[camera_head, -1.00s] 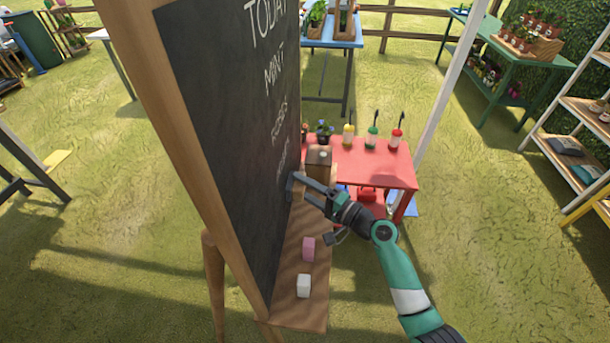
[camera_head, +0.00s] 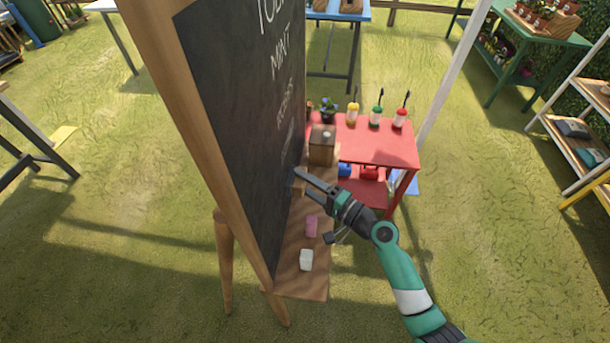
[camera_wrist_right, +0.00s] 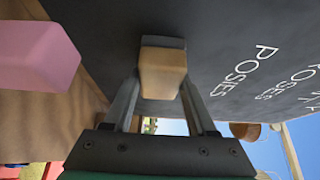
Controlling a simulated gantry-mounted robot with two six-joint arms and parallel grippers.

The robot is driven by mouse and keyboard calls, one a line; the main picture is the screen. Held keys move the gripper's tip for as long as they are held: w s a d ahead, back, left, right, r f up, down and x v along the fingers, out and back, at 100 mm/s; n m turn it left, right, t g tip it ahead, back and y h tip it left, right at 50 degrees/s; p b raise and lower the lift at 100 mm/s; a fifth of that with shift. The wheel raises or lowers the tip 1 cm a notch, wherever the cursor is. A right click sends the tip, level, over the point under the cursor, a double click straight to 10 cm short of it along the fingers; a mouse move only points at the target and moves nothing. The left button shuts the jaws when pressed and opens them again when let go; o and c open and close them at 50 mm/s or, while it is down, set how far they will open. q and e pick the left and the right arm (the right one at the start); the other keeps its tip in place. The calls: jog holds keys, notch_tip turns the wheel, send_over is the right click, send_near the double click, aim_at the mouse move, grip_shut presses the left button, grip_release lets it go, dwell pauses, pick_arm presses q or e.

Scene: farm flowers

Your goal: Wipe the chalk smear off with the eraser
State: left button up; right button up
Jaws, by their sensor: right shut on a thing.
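The chalkboard (camera_head: 245,120) stands in a wooden frame at the left-middle of the head view. My right gripper (camera_head: 299,181) is at its lower right part, above the ledge. In the right wrist view my right gripper (camera_wrist_right: 162,88) is shut on the eraser (camera_wrist_right: 163,68), a tan block with a dark pad side. The pad side faces the board and seems to touch it; I cannot be sure of contact. White lettering, including "POSIES", shows beside the eraser. I cannot make out a distinct chalk smear. My left gripper is not in view.
The wooden ledge (camera_head: 295,285) below the board bears a pink block (camera_head: 311,227), a white block (camera_head: 306,260) and a brown box (camera_head: 321,145). A red table (camera_head: 385,145) with several bottles stands behind. Grass lies open to the right.

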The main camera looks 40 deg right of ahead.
jog(key=shift+s+a+p, duration=0.35)
jog(key=shift+s+a, duration=0.4)
jog(key=shift+a, duration=0.3)
jog(key=shift+s+d+b, duration=0.2)
jog(key=shift+s+d, duration=0.7)
jog(key=shift+s, duration=0.3)
jog(key=shift+s+d+b, duration=0.15)
jog(key=shift+s+d, duration=0.75)
jog(key=shift+s, duration=0.25)
jog(key=shift+s+d, duration=0.9)
jog(key=shift+s, duration=0.3)
